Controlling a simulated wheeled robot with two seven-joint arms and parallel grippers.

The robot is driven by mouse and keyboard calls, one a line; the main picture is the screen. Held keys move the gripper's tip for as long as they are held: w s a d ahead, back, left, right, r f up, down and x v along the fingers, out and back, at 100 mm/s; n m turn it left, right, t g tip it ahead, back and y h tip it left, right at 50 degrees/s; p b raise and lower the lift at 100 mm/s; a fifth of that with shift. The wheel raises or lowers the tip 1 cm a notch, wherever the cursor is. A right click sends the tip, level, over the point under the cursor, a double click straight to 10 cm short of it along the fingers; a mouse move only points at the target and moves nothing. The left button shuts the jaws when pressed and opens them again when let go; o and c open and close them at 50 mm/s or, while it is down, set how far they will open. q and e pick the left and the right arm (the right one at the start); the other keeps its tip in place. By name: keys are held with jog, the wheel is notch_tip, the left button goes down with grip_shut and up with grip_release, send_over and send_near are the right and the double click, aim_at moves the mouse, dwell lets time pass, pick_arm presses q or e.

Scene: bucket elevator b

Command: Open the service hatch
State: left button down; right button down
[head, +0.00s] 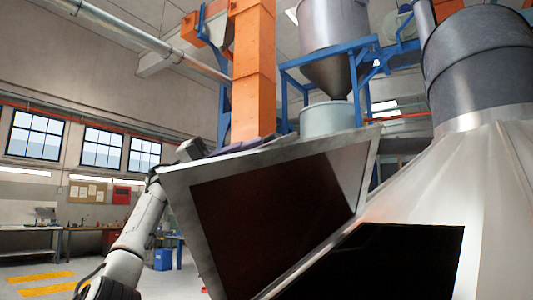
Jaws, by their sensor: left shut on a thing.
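The service hatch (180,194) stands swung up and away from the metal cone-shaped hood (495,190), its light metal frame tilted around a dark brown inner face. Below and right of it, a dark opening (390,262) shows in the hood's sloping side. My left arm comes in from the left and passes behind the hatch. My left gripper (262,141) is at the hatch's upper edge, shut on the hatch; its fingertips are mostly hidden behind the panel. My right gripper is out of the picture.
An orange elevator column (254,75) and a blue frame (287,100) holding a steel hopper (335,35) stand behind the hatch. Workbenches (30,228) line the far left wall. A blue bin (163,260) sits on the floor. The floor at lower left looks open.

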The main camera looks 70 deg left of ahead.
pick_arm(q)
jog(key=shift+s+a+r, duration=0.15)
jog(key=shift+a+r, duration=0.1)
jog(key=shift+a, duration=0.05)
